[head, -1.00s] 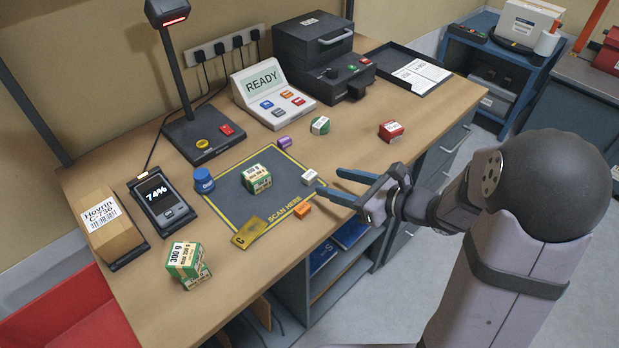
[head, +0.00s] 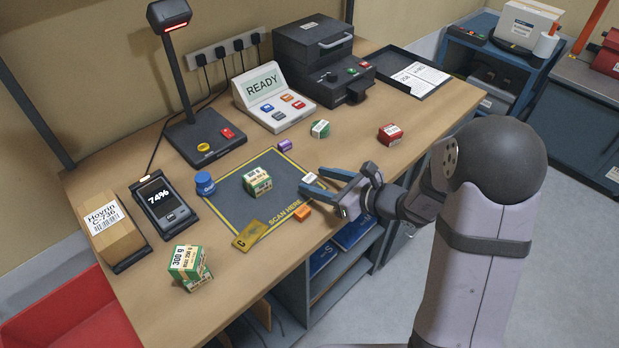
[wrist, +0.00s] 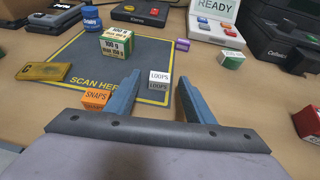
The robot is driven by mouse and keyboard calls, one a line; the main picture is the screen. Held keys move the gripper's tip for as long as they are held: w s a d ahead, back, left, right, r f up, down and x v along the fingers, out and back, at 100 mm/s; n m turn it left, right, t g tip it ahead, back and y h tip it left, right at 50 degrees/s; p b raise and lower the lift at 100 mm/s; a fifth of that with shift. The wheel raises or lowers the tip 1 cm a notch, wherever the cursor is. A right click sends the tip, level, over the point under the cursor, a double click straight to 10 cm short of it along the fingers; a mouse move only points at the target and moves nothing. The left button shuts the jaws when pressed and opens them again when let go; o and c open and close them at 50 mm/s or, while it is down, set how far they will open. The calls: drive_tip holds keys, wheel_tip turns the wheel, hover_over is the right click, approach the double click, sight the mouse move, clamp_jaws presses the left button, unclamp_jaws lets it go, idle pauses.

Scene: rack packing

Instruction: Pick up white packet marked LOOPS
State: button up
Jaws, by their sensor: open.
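The white packet marked LOOPS (wrist: 159,82) is a small box at the right edge of the dark scan mat (wrist: 62,52). In the wrist view it stands between my two open fingers, just beyond their tips and nearer the left one. In the head view the white packet (head: 310,178) shows partly behind a finger. My gripper (head: 312,184) is open and empty, low over the table, with its fingers pointing at the packet. The wrist view shows both blue fingers of my gripper (wrist: 157,85). I cannot tell whether a finger touches the packet.
An orange SNAPS packet (wrist: 95,97) lies close beside the left finger. A green-and-white box (head: 257,181) stands on the mat, with a blue jar (head: 204,183) and yellow packet (head: 249,235) at its edges. A purple packet (head: 284,145) lies behind.

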drive_tip(key=shift+x, duration=0.75)
drive_tip(key=c, duration=1.1)
drive_tip(key=shift+r, duration=0.1)
wheel_tip(320, 180, up, 10)
drive_tip(key=shift+f, duration=0.1)
